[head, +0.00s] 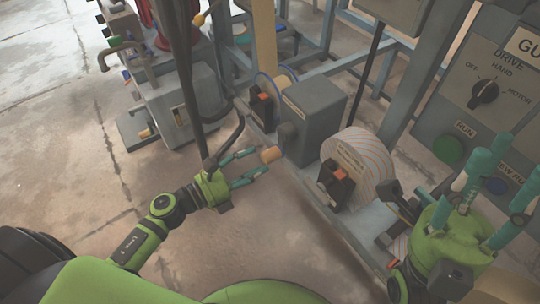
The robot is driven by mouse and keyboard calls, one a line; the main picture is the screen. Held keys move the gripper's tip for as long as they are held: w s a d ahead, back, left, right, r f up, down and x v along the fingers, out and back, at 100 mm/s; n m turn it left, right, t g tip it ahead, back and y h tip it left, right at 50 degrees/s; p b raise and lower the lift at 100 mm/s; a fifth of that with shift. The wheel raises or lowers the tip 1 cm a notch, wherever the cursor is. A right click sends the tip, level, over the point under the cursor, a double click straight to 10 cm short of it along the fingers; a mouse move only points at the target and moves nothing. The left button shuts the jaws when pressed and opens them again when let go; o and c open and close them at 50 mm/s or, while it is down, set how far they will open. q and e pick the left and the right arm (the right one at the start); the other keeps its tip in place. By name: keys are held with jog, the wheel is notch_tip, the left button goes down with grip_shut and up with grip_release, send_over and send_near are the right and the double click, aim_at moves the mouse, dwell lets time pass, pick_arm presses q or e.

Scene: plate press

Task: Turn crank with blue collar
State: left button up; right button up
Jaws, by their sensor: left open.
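A crank with a tan handle (271,155) sticks out from a grey gearbox (313,112) in the middle of the head view. A bluish-grey part (287,134) shows between handle and box. A blue collar is too small to make out clearly. My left gripper (261,161) is open, its two teal fingers pointing right at the handle. The handle's end is at or just beyond the fingertips; I cannot tell whether they touch. My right gripper (508,162) is at the right edge, its teal fingers spread and pointing up, apart from the crank.
A striped round drum (358,165) with a black-and-red switch (336,181) stands right of the gearbox. A control panel (490,90) with a drive knob is at the right. Another machine (170,105) with a bent bar stands at the left. The concrete floor (60,190) at left is clear.

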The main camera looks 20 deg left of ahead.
aim_at(263, 161)
pick_arm(q)
jog(key=x, duration=0.5)
jog(key=shift+d+r, duration=0.1)
jog(key=shift+d, duration=0.1)
grip_shut()
